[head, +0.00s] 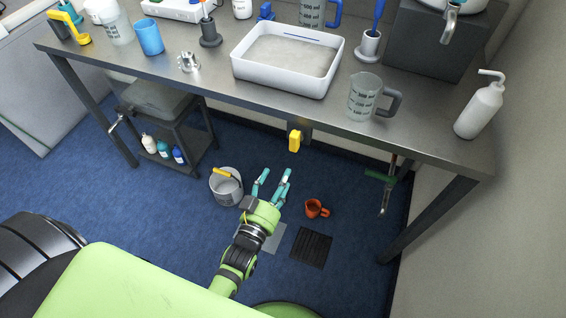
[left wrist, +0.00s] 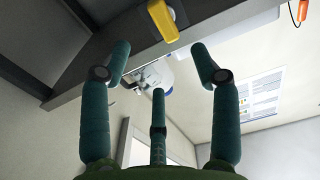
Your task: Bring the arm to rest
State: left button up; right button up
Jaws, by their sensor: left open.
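My left gripper (head: 275,175) is open and empty, with its teal fingers spread. It is in front of the long metal table (head: 215,85), on the near side of its front edge. In the left wrist view the gripper (left wrist: 160,62) points up past the table's edge, and nothing is between its fingers. A yellow block-like part (head: 295,141) hangs at the table's front edge, apart from the fingers. It also shows in the left wrist view (left wrist: 163,20). My right gripper is out of view.
On the table stand a white tray (head: 239,70), a clear measuring jug (head: 362,98), a blue cup (head: 149,38) and a white pump bottle (head: 479,110). A bucket (head: 226,190), a red mug (head: 315,208) and a dark mat (head: 312,247) are on the floor. A low cart (head: 190,137) stands left.

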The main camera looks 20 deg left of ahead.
pick_arm(q)
jog(key=s+f+m+g, duration=0.1)
jog(key=s+f+g, duration=0.5)
jog(key=f, duration=0.8)
jog(key=s+f+g, duration=0.4)
jog(key=s+f, duration=0.5)
jog(key=f, duration=0.4)
jog(key=s+a+f+g, duration=0.3)
jog(key=s+f, duration=0.2)
jog(key=s, duration=0.5)
jog(key=s+a+f+g, duration=0.3)
jog(key=s+f, duration=0.3)
jog(key=s, duration=0.5)
jog(key=shift+a+m+g+y, duration=0.2)
jog(key=shift+m+g+y, duration=0.1)
jog(key=shift+m+g, duration=0.15)
